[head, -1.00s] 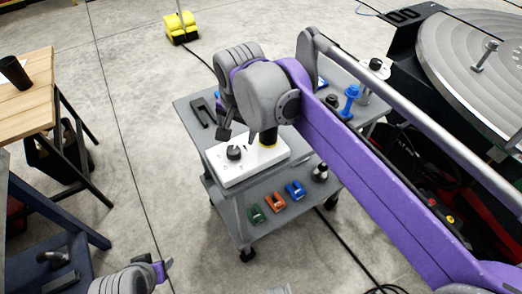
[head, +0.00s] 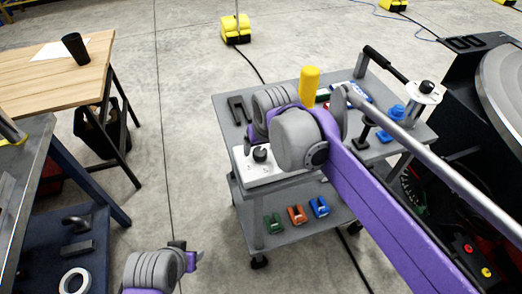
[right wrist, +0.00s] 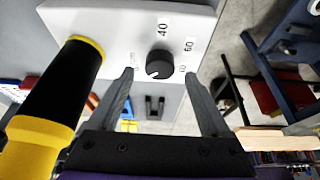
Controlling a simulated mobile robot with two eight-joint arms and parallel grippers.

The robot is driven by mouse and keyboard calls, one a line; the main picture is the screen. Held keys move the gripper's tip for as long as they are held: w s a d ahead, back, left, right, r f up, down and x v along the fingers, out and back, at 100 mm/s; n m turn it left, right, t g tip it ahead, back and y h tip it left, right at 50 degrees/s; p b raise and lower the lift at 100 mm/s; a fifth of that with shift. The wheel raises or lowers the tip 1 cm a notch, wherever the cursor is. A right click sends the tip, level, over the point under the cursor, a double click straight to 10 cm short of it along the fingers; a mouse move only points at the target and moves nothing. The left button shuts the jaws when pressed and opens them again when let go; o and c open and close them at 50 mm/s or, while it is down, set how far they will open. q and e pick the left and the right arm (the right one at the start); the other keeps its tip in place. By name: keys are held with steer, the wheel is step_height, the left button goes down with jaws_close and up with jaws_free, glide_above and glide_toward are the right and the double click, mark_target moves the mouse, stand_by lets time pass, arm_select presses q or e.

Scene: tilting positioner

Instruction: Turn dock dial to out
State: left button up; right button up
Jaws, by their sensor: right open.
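The white dock box (head: 244,168) sits on the left part of the grey cart's top, partly behind my right wrist. Its round black dial (head: 260,153) stands on the upper face. In the right wrist view, the dial (right wrist: 160,64) lies between and just beyond the tips of my open right gripper (right wrist: 159,76), with nothing held. Printed numbers such as 40 and 60 ring the dial; the other marks and the pointer are hard to read. In the head view, my right fingers are mostly hidden behind the wrist. My left gripper (head: 185,252) is at the bottom, its opening unclear.
A yellow-topped black cylinder (right wrist: 60,90) stands at the dock, close left of my right gripper; its yellow top (head: 309,84) shows in the head view. Green, orange and blue blocks (head: 296,214) sit on the cart's lower shelf. A wooden table (head: 50,75) stands left, with open floor between.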

mark_target(260, 154)
steer(key=shift+x, duration=1.3)
jaws_close()
steer(key=shift+a+r+m+h+p, duration=0.15)
steer(key=shift+m+h+p, duration=0.15)
steer(key=shift+m+p, duration=0.5)
steer(key=shift+m, duration=0.7)
